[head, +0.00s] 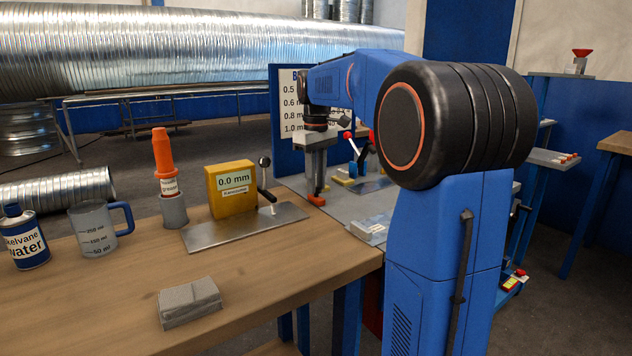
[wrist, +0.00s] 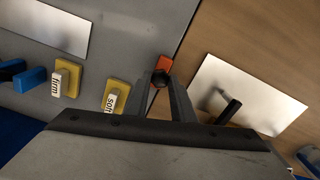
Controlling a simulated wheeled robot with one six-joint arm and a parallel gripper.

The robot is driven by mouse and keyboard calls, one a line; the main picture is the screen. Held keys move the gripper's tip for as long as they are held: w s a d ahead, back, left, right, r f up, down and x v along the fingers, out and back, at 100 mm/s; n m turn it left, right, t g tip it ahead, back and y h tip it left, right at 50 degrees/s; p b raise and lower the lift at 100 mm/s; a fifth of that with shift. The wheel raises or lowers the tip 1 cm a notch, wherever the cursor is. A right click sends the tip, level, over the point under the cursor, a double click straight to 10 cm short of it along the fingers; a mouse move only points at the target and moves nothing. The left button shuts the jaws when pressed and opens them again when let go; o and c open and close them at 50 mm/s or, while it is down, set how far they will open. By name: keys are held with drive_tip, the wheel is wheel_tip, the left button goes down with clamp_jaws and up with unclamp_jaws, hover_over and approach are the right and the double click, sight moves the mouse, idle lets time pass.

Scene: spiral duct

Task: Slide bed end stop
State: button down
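The end stop appears to be the small orange block (wrist: 164,63) with a dark round knob (wrist: 160,80). In the head view the orange block (head: 316,200) is low on the grey bed (head: 345,206), close to the wooden bench. My gripper (head: 317,188) points down right over it. In the wrist view my gripper's two fingers (wrist: 160,83) stand apart, one on each side of the knob. I cannot tell whether they press on it.
A metal plate (wrist: 248,92) with a black handle lies on the bench beside the bed. Yellow blocks with labels (wrist: 113,97) stand on the bed. A yellow gauge box (head: 231,190) reads "0.0 mm". A grey block (head: 189,303) lies on clear bench.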

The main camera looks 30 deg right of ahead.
drive_tip(key=shift+w+d, duration=0.1)
drive_tip(key=shift+d, duration=1.75)
drive_tip(key=c, duration=1.5)
unclamp_jaws()
drive_tip(key=shift+d, duration=0.1)
drive_tip(key=shift+r, duration=0.1)
wheel_tip(320, 180, up, 17)
drive_tip(key=shift+r, duration=0.15)
